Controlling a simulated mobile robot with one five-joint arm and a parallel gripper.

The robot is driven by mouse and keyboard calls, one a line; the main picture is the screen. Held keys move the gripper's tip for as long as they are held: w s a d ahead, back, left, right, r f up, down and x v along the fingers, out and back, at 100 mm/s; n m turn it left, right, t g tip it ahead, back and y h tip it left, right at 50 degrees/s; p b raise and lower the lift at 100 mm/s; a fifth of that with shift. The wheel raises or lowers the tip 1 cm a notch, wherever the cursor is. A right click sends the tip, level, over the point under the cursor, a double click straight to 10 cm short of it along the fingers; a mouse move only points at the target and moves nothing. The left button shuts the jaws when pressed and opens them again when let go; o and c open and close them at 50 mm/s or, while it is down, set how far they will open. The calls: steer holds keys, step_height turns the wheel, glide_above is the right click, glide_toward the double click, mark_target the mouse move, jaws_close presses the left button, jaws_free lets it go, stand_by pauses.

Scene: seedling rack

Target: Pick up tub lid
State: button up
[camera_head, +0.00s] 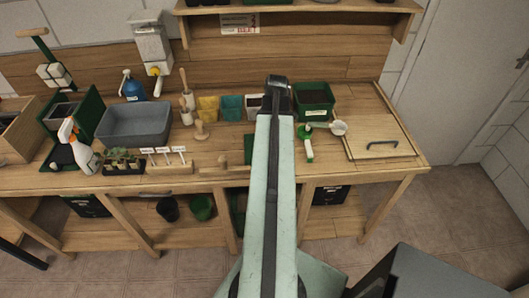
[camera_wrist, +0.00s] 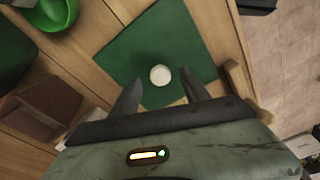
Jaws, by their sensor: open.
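The tub lid (camera_wrist: 187,40) is a flat dark green square with a round white knob (camera_wrist: 160,75), lying on the wooden bench in the wrist view. My gripper (camera_wrist: 160,91) is open above it. The two fingers are spread to either side, and the knob shows between and slightly beyond their tips. Nothing is held. I cannot tell how high the fingertips are above the lid. In the head view my arm covers most of the lid; only a green edge (camera_head: 249,150) shows left of the arm. My gripper is hidden there.
A green tub with dark soil (camera_head: 314,98) stands behind and right. A wooden strip (camera_head: 225,171) runs along the bench's front edge. A wooden board with a handle (camera_head: 375,135) lies right.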

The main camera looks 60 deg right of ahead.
steer(key=f, duration=0.1)
steer(key=f+b, duration=0.2)
steer(key=shift+w+f, duration=0.25)
steer(key=shift+f, duration=0.05)
steer(key=shift+a+r, duration=0.1)
steer(key=shift+r, duration=0.05)
jaws_close()
steer(key=shift+r, duration=0.15)
